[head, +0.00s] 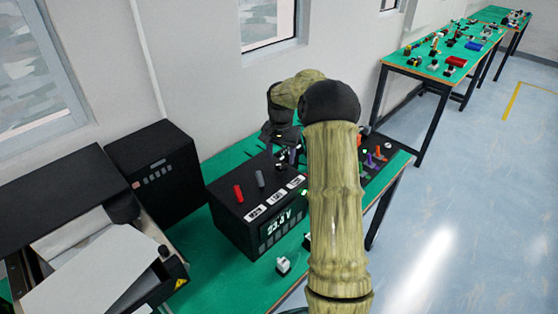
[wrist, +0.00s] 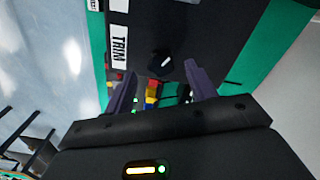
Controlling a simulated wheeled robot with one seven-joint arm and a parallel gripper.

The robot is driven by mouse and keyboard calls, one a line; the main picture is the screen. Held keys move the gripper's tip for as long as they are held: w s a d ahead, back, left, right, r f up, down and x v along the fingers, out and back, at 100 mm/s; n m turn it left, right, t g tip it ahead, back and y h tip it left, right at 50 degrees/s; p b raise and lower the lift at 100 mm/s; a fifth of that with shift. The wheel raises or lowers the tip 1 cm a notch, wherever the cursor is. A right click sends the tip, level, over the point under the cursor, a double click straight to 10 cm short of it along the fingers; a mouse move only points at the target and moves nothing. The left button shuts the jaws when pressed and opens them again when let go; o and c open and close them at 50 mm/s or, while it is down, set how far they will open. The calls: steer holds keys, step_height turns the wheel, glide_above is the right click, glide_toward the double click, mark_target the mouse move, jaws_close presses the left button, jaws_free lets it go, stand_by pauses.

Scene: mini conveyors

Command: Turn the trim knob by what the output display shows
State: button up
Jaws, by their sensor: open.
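A black box (head: 235,222) stands on the green table, with a lit output display (head: 280,222) on its front reading about 23.5 V, though the last digit and unit are hard to read. In the wrist view, the trim knob (wrist: 161,66) is dark with a white pointer line and sits beside a white TRIM label (wrist: 118,42). My gripper (wrist: 160,70) is open, one finger on each side of the knob in the picture; whether they touch it I cannot tell. In the head view my gripper (head: 287,155) is over the far part of the box, and the knob is not clear there.
A red post (head: 239,193) and a grey post (head: 260,178) stand on the box top. A small white piece (head: 283,265) lies on the table in front. Orange and purple levers (head: 374,156) stand to the right. A black cabinet (head: 155,175) stands left.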

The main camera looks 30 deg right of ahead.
mark_target(282, 165)
steer(key=shift+f, duration=1.5)
steer(key=shift+d, duration=0.1)
